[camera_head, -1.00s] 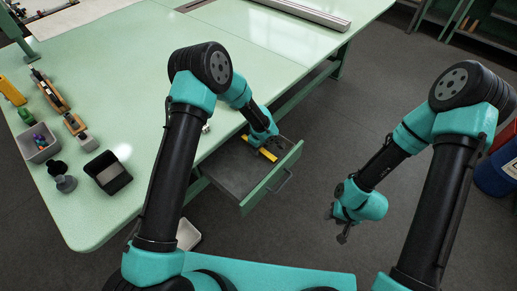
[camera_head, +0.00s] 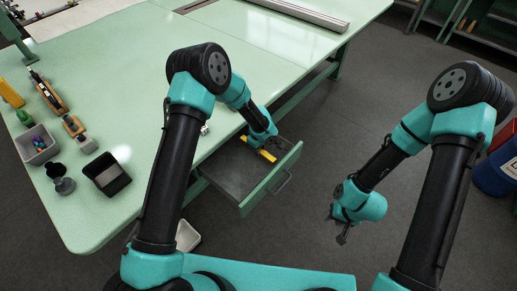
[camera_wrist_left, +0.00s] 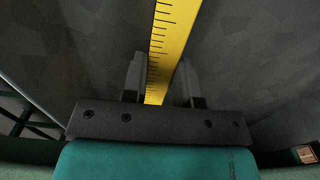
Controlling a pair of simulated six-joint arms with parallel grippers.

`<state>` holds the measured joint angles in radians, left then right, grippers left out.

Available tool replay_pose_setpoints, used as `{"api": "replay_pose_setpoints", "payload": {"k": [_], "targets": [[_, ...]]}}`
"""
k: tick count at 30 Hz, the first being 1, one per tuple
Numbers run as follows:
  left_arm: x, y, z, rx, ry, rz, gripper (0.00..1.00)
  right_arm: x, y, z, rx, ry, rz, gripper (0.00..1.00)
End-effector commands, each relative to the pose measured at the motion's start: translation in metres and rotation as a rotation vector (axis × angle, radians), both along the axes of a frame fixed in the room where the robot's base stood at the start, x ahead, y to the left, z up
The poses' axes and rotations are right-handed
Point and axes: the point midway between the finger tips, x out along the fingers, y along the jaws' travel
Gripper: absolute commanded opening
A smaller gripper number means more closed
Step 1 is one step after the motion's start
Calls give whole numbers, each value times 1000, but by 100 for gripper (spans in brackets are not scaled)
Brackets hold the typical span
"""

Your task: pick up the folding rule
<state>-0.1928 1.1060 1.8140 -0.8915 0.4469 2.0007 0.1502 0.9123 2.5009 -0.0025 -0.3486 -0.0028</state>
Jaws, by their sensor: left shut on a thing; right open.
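The folding rule (camera_head: 268,156) is a yellow strip with black graduations, in the open drawer (camera_head: 226,178) under the green table. My left gripper (camera_head: 261,149) reaches down into the drawer over the rule. In the left wrist view the rule (camera_wrist_left: 174,35) runs lengthwise between the two fingers of my left gripper (camera_wrist_left: 162,85), which is shut on it. The gripper hides part of the rule in the head view, and I cannot tell whether the rule is clear of the drawer floor. My right gripper (camera_head: 341,226) is open and empty over the floor, right of the drawer.
The drawer's green front panel (camera_head: 272,180) stands close to my left gripper. On the table (camera_head: 130,120) at the left are a grey bin (camera_head: 37,153) with coloured balls, a black box (camera_head: 107,175) and several tools. A blue barrel (camera_head: 497,175) stands far right.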

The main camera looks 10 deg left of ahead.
Motion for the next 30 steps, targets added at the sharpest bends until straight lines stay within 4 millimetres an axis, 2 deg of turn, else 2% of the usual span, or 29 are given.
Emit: {"api": "replay_pose_setpoints", "payload": {"k": [10,20,30], "targets": [[1,0,34,-1,-4,0,2,0,0,0,0,0,0,43],[-36,26,32,2,1,0,2,0,0,0,0,0,0,43],[-83,56,32,1,2,1,2,0,0,0,0,0,0,43]]}}
